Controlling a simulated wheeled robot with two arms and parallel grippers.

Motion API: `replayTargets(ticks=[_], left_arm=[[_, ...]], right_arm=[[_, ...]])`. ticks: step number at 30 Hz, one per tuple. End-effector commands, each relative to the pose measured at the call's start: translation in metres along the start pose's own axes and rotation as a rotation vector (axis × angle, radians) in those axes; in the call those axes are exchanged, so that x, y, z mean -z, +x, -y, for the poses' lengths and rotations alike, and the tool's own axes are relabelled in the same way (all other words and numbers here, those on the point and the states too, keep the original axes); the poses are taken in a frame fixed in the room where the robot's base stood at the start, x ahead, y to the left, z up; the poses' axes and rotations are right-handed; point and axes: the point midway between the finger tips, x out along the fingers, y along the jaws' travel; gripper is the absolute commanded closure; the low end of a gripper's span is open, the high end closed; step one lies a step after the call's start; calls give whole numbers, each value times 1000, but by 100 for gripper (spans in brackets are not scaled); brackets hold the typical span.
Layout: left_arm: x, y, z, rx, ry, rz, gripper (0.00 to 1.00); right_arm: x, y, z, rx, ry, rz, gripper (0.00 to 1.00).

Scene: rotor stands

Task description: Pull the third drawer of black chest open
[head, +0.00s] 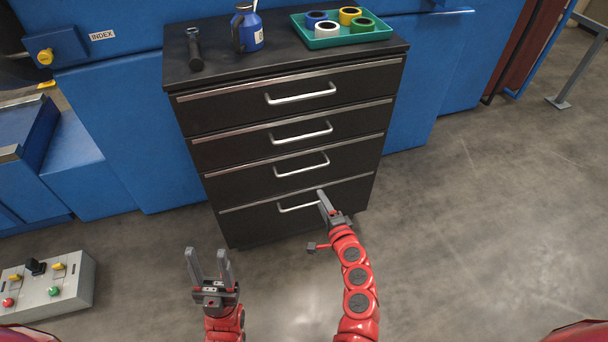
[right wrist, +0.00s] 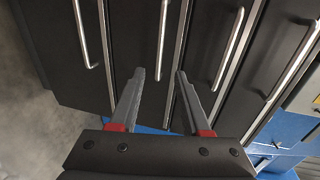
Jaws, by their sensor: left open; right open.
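The black chest (head: 290,225) stands against a blue machine, with its drawers all shut. The third drawer (head: 240,182) from the top has a silver bar handle (head: 302,165). My right gripper (head: 321,194) is open in front of the lower drawers, its tips just below that handle in the head view. In the right wrist view the chest looks turned sideways, and the third handle (right wrist: 162,42) runs down between the two open fingertips (right wrist: 160,74); I cannot tell the remaining gap in depth. My left gripper (head: 207,252) is open and empty, left of and below the chest front.
On the chest top are a teal tray (head: 345,39) with several tape rolls, a blue bottle (head: 246,30) and a dark tool (head: 194,50). A grey control box (head: 50,285) stands at lower left. The floor (head: 480,230) to the right is clear.

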Motion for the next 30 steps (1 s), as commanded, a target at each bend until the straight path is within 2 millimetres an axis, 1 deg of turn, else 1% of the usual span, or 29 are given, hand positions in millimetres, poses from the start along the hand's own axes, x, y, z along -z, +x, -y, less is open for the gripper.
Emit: replayTargets(ticks=[5, 11, 16, 24, 30], left_arm=[[0, -1, 0, 0, 0, 0, 50], [-1, -7, 0, 0, 0, 0, 50], [-3, -17, -1, 0, 0, 0, 50], [-7, -41, -2, 0, 0, 0, 50], [-10, -58, -3, 0, 0, 0, 50]], right_arm=[[-3, 20, 2, 2, 1, 12, 53], [-2, 56, 1, 2, -2, 9, 53], [-2, 88, -1, 0, -2, 8, 53], [-2, 134, -3, 2, -3, 6, 53], [-2, 159, -2, 2, -3, 7, 53]])
